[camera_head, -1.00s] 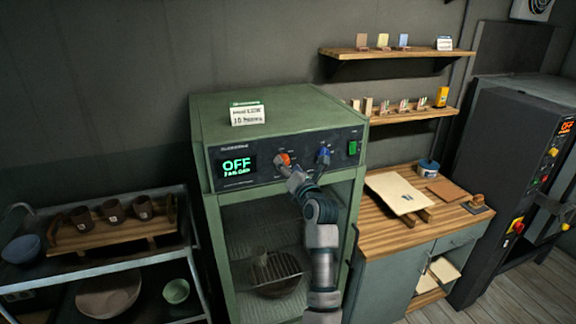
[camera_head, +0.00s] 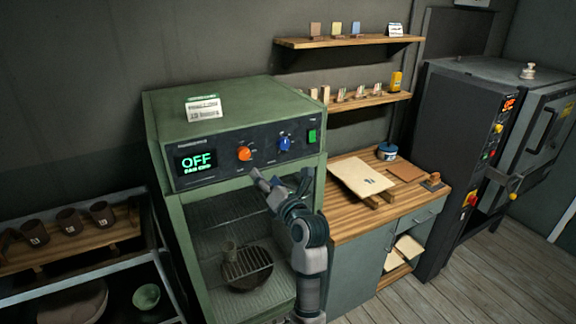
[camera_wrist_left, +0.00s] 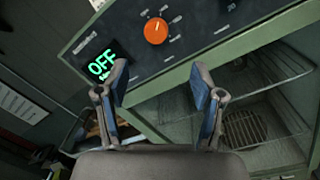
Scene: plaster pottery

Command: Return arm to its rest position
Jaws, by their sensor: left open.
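My left gripper (camera_head: 263,181) is in front of the green drying cabinet (camera_head: 215,108), just below its control panel. In the left wrist view the gripper (camera_wrist_left: 162,88) has its two fingers spread apart with nothing between them. The orange knob (camera_head: 244,153) is above the gripper and apart from it; it also shows in the left wrist view (camera_wrist_left: 156,31). The panel's display (camera_head: 196,160) reads OFF in green. A blue knob (camera_head: 285,143) and a green switch (camera_head: 312,136) are to the right on the panel. My right gripper is not in view.
A rack with several brown cups (camera_head: 69,221) stands at left. A wooden-topped counter (camera_head: 345,219) is at right, then a dark kiln (camera_head: 465,130). Open floor (camera_head: 490,275) lies at lower right.

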